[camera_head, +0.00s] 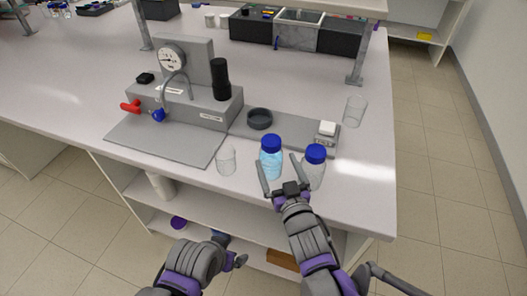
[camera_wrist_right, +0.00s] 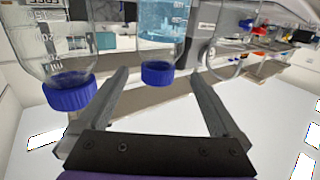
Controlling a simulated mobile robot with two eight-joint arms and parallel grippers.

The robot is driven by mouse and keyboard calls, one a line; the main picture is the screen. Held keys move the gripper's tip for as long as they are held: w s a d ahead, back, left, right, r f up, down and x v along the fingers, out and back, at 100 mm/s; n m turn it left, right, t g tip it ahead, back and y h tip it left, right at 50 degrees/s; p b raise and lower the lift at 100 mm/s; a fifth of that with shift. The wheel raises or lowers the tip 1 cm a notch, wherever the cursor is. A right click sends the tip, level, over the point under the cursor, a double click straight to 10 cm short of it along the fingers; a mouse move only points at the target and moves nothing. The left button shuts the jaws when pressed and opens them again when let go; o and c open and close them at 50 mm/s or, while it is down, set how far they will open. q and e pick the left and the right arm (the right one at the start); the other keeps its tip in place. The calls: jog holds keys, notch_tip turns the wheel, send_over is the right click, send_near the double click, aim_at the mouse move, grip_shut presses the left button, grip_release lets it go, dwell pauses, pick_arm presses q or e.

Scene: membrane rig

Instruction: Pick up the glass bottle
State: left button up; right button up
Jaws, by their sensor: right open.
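Two glass bottles with blue caps stand upright near the table's front edge. One holds light blue liquid (camera_head: 271,164); the other, to its right, looks clear (camera_head: 315,172). My right gripper (camera_head: 277,161) is open and empty, its fingers spread toward the blue-liquid bottle, the right finger reaching between the two bottles. In the right wrist view, which looks upside down, the blue-liquid bottle (camera_wrist_right: 163,35) lies between and beyond the fingertips (camera_wrist_right: 156,78), and the clear bottle (camera_wrist_right: 60,45) is left of the fingers. My left gripper (camera_head: 236,260) is low, in front of the table; its jaws are unclear.
A glass beaker (camera_head: 226,160) stands just left of the bottles, another (camera_head: 355,111) at the right. Behind are a grey rig with a gauge (camera_head: 172,59), a black dish (camera_head: 260,118) and a small white-topped block (camera_head: 326,131). The table's right front corner is clear.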

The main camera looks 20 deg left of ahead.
aim_at(274, 153)
jog(key=shift+w+a+r, duration=0.1)
jog(key=shift+w+a, duration=0.35)
jog(key=shift+w, duration=0.05)
jog(key=shift+w+a+r, duration=0.1)
jog(key=shift+w+a, duration=0.05)
jog(key=shift+w, duration=0.15)
jog(key=shift+x, duration=0.9)
jog(key=shift+w, duration=0.4)
jog(key=x, duration=0.1)
jog(key=p+x, duration=0.1)
jog(key=x, duration=0.2)
jog(key=shift+w+a+r, duration=0.1)
jog(key=shift+w+r, duration=0.05)
jog(key=shift+r, duration=0.2)
jog(key=shift+w+a, duration=0.25)
jog(key=shift+w, duration=0.2)
pick_arm(q)
jog(key=shift+s+d+r, duration=0.1)
jog(key=shift+r, duration=0.35)
jog(key=shift+s+d+r, duration=0.1)
jog(key=shift+r, duration=0.3)
pick_arm(e)
jog(key=shift+s, duration=0.1)
jog(key=shift+c, duration=1)
grip_shut()
